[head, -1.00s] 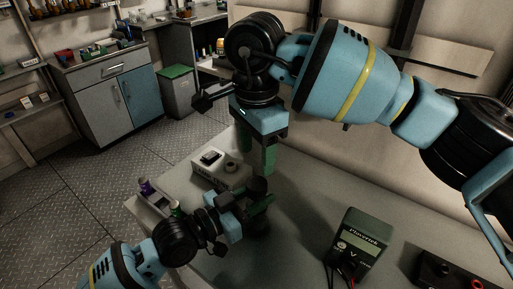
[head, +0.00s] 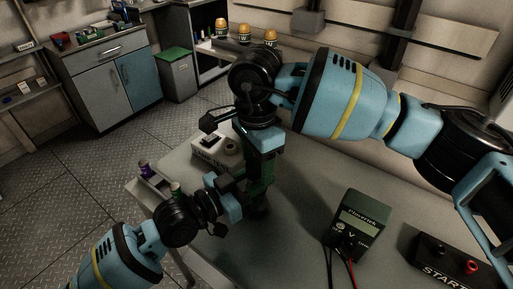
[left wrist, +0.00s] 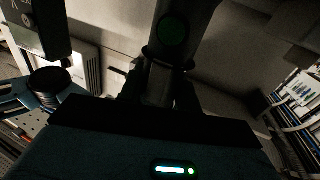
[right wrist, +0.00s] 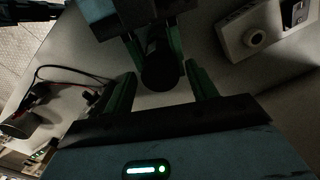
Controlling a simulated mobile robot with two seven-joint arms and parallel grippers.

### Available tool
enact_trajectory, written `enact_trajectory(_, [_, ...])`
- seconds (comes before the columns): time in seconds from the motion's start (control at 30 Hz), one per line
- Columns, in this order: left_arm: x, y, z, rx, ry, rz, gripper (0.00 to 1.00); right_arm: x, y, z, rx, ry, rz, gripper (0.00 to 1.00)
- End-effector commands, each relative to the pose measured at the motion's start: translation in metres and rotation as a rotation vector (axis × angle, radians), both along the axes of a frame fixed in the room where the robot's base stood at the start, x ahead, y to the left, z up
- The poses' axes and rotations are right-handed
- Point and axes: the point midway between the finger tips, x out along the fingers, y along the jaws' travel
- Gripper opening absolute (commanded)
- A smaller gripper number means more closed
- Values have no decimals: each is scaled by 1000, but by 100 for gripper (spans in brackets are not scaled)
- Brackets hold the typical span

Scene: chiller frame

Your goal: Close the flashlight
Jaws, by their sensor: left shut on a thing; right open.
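The dark flashlight (left wrist: 170,40) stands out from my left gripper (left wrist: 158,92) in the left wrist view, with a green round spot on its body and a paler band by the fingers. My left gripper is shut on it. In the right wrist view its round black end (right wrist: 160,72) lies between the green fingers of my right gripper (right wrist: 162,88), which is open, with a gap showing on both sides. In the head view my right gripper (head: 262,170) points down close above my left gripper (head: 240,192), and the flashlight is mostly hidden there.
A white lamp test box (head: 206,158) stands behind the grippers on the grey table (head: 300,230). A green meter (head: 358,222) with leads and a black START box (head: 440,262) lie at the right. A tray (head: 150,182) with small bottles is at the left edge.

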Motion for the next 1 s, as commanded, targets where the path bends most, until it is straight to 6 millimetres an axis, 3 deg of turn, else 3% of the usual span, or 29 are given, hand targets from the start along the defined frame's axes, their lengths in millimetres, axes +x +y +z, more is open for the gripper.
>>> enact_trajectory(0.33, [0, 0, -2, 2, 5, -1, 0, 0, 0, -4, 1, 1, 0, 57])
enact_trajectory(0.7, [0, 0, -2, 2, 6, 0, 0, 0, 0, -3, 1, 1, 0, 13])
enact_trajectory(0.87, [0, 0, -2, 2, 6, 0, 0, 0, 0, -3, -1, 1, -1, 12])
enact_trajectory(0.9, [0, 0, -2, 2, 6, 0, 0, 0, 0, -3, -1, 1, -1, 42])
enact_trajectory(1.0, [0, 0, -2, 2, 6, 0, 0, 0, 0, -3, 0, 0, -1, 55])
